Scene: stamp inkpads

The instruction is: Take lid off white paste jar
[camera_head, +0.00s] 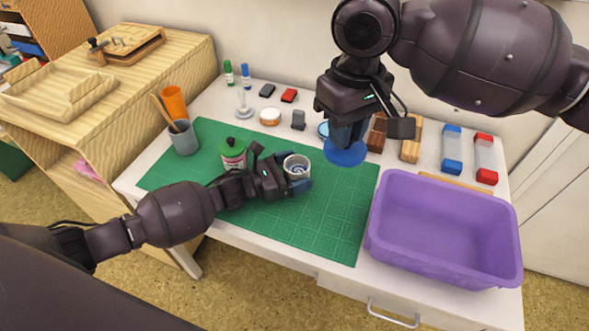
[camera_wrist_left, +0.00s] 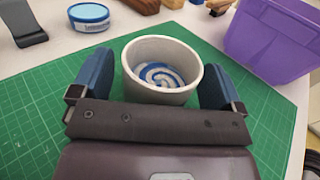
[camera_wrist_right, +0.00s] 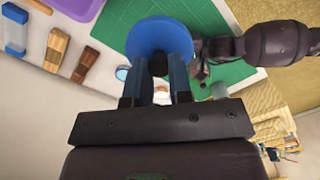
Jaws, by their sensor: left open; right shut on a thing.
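The white paste jar (camera_head: 297,168) stands uncovered on the green mat, and a blue and white swirl shows inside it. It also shows in the left wrist view (camera_wrist_left: 162,92). My left gripper (camera_head: 280,173) is open, with a blue finger on either side of the jar; whether either finger touches it I cannot tell. My right gripper (camera_head: 347,133) is shut on a round blue lid (camera_head: 345,155) and holds it above the mat, to the right of the jar and apart from it. In the right wrist view the lid (camera_wrist_right: 158,36) is between the fingertips.
A green cutting mat (camera_head: 330,215) covers the table's middle. A purple bin (camera_head: 445,225) stands at right. A blue-lidded tin (camera_wrist_left: 89,15), wooden blocks and stamp pads line the back.

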